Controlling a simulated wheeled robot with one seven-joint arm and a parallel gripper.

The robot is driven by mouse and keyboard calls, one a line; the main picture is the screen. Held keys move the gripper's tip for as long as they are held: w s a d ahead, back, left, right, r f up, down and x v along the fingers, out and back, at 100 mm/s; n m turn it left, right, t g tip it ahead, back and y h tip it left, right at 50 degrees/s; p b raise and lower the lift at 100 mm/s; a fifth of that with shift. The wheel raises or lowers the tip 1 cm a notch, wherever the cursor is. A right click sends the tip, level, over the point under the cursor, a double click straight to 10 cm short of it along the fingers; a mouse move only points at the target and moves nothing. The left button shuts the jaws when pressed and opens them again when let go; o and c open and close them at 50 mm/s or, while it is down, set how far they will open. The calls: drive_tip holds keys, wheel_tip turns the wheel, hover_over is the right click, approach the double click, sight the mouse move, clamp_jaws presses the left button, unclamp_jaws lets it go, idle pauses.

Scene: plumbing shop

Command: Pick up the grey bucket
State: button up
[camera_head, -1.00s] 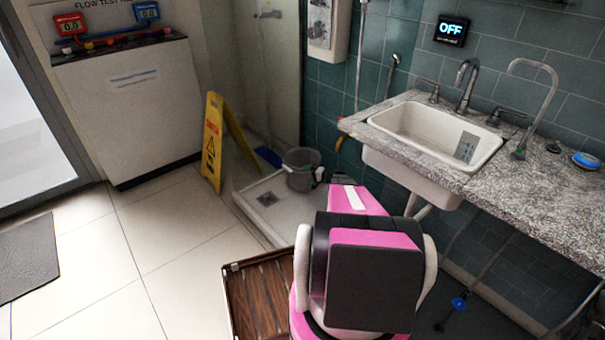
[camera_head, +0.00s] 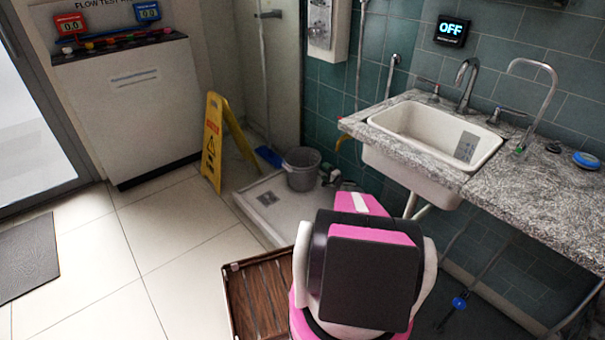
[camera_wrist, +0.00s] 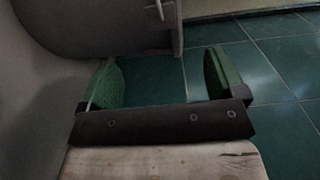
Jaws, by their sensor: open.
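The grey bucket (camera_head: 301,170) stands upright on the pale shower tray in the head view, near its back right corner. My gripper (camera_head: 329,177) is just right of the bucket, small and partly hidden behind my pink arm; whether they touch cannot be told there. In the wrist view my gripper (camera_wrist: 162,72) is open, its two green-padded fingers wide apart with only teal tile seen between them. A large curved grey surface, apparently the bucket (camera_wrist: 95,28), fills the upper left, beyond the fingers and close to the left one.
A yellow caution sign (camera_head: 213,140) stands left of the shower tray (camera_head: 262,200). A sink (camera_head: 430,135) in a granite counter (camera_head: 540,190) overhangs on the right. A brown slatted mat (camera_head: 255,300) lies in front.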

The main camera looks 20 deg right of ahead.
sight(317, 167)
drive_tip(key=x, duration=0.5)
drive_tip(key=shift+s+a+f, duration=0.1)
drive_tip(key=c, duration=1.5)
